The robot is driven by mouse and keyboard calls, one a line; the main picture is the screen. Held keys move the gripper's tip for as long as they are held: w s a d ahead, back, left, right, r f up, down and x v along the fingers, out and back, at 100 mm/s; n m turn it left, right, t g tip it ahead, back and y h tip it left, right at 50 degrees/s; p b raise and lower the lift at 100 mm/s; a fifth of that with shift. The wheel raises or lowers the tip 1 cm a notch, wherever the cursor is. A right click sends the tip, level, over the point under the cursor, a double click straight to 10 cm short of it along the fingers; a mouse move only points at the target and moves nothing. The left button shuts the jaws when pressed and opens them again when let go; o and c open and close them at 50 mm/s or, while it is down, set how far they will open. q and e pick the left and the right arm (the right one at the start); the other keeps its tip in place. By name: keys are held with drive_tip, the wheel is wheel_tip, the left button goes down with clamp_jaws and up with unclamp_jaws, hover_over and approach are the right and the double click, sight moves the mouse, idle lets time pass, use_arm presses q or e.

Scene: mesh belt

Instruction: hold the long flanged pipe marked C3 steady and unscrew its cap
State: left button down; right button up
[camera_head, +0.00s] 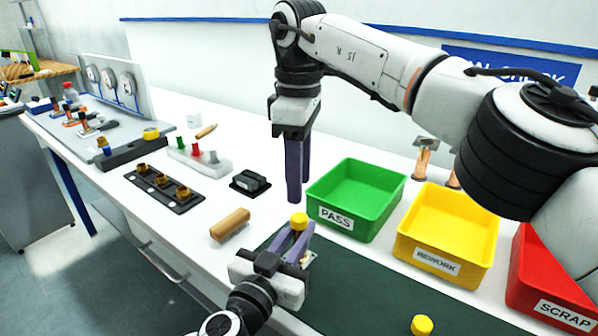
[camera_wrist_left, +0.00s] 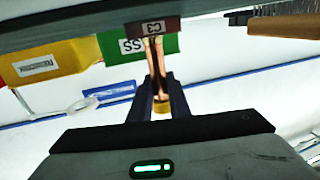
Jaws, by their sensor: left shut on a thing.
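The pipe marked C3 shows best in the left wrist view as a copper tube (camera_wrist_left: 156,62) with a brown flange carrying the C3 label (camera_wrist_left: 152,28). Its yellow cap (camera_head: 298,221) stands just above my left fingers in the head view; it also shows in the left wrist view (camera_wrist_left: 161,105). My left gripper (camera_head: 297,236) is shut around the pipe near the cap, and its fingers hide part of the tube. My right gripper (camera_head: 295,198) points straight down above and behind the cap, apart from it. Its fingers overlap in view, so their gap is unclear.
Green PASS (camera_head: 345,222), yellow REWORK (camera_head: 432,262) and red SCRAP (camera_head: 562,316) bins stand right of the grippers. A dark green mat (camera_head: 350,298) lies in front. Another yellow cap (camera_head: 421,325) is at the bottom. A wooden brush (camera_head: 230,224) lies left.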

sight(299, 217)
use_arm(q)
drive_tip(key=shift+f, duration=0.1)
use_arm(e)
wheel_tip(299, 217, down, 7)
drive_tip(key=shift+f, duration=0.2)
